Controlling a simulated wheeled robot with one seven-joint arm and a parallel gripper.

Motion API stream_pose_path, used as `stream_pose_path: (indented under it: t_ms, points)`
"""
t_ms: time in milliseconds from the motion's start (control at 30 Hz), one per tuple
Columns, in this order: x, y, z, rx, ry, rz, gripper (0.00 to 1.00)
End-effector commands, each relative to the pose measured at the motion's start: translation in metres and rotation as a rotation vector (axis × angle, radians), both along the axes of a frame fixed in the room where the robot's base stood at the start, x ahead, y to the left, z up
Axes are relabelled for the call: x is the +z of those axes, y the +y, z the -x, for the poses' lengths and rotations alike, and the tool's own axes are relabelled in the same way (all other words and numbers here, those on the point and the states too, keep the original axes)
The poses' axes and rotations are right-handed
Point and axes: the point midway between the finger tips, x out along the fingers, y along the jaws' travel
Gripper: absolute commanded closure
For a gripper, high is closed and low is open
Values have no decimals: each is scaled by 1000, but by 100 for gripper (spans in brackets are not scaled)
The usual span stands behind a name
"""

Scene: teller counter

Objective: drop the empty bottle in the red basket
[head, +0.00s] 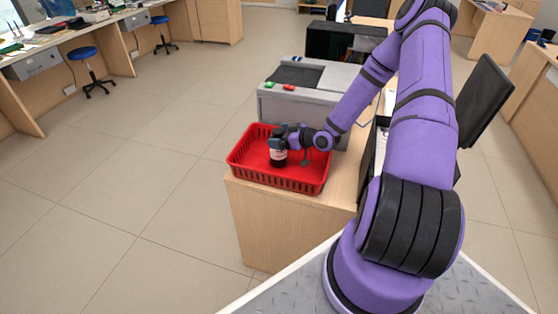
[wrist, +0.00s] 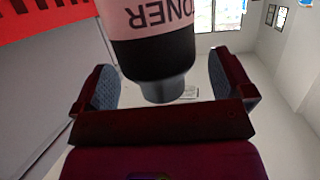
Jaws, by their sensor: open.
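A dark bottle (head: 278,157) with a pale label stands upright, or nearly so, inside the red basket (head: 245,172) on the wooden counter. In the wrist view the bottle (wrist: 153,55) shows close up with the upside-down letters "TONER" on its label. My gripper (head: 284,142) is at the upper part of the bottle, over the basket. In the wrist view my gripper (wrist: 164,88) is open, with one finger on each side of the bottle and a gap on both sides. The bottle's base is hard to make out.
A grey machine (head: 302,103) with a red and a green item on it stands just behind the basket. A black monitor (head: 485,100) is at the right. A small dark grey shape shows in the basket's right part; I cannot tell what it is.

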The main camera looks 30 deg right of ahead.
Motion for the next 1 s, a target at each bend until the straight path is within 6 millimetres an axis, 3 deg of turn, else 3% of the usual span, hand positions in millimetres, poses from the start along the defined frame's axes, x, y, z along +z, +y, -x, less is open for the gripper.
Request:
stream_pose_path:
  t_ms: [433, 1000]
  points:
    - [18, -27, 52, -2, 0, 1, 1]
    - [20, -29, 58, -1, 0, 0, 1]
